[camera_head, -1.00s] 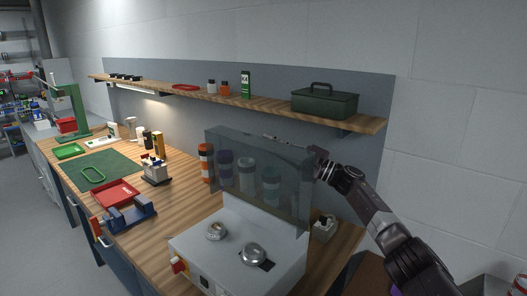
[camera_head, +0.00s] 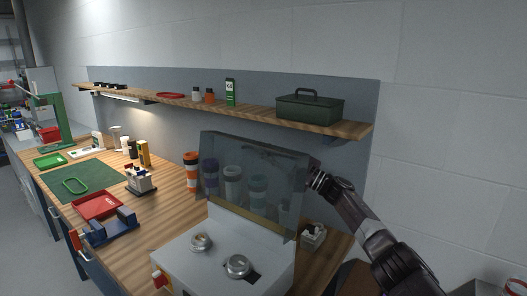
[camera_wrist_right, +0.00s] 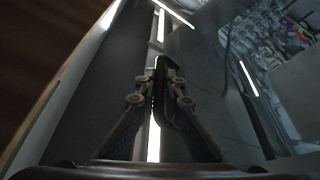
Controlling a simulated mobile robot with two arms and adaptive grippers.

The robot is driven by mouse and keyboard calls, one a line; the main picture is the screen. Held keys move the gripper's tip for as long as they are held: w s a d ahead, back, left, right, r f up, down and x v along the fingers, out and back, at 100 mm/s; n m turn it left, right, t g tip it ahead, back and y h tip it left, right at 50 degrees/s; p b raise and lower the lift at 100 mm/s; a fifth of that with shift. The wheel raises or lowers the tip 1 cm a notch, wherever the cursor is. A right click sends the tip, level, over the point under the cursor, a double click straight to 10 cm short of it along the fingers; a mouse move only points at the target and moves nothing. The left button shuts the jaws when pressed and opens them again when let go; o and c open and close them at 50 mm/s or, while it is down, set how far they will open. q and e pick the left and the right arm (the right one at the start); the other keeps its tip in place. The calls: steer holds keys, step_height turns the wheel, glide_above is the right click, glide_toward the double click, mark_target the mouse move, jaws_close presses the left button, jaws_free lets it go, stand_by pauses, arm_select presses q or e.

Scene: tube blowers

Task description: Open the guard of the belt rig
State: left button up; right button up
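The belt rig is a pale grey box (camera_head: 219,257) with two round metal pulleys (camera_head: 237,266) on top. Its guard, a smoky see-through panel (camera_head: 253,180), stands raised and near upright at the rig's back edge. My left gripper is not in view.
Several cups, one an orange cup (camera_head: 191,165), stand behind and left of the guard. A wooden shelf (camera_head: 225,111) with a green toolbox (camera_head: 310,107) runs above. A small holder (camera_head: 313,237) is right of the rig. A red tray (camera_head: 97,205) and blue vise (camera_head: 110,228) lie left.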

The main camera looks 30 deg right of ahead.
steer(key=shift+o, duration=0.8)
steer(key=shift+s+d+f, duration=0.1)
steer(key=shift+s+f, duration=0.05)
steer(key=v, duration=1.1)
steer(key=shift+s, duration=0.3)
steer(key=shift+d+f, duration=0.1)
steer(key=shift+d, duration=0.05)
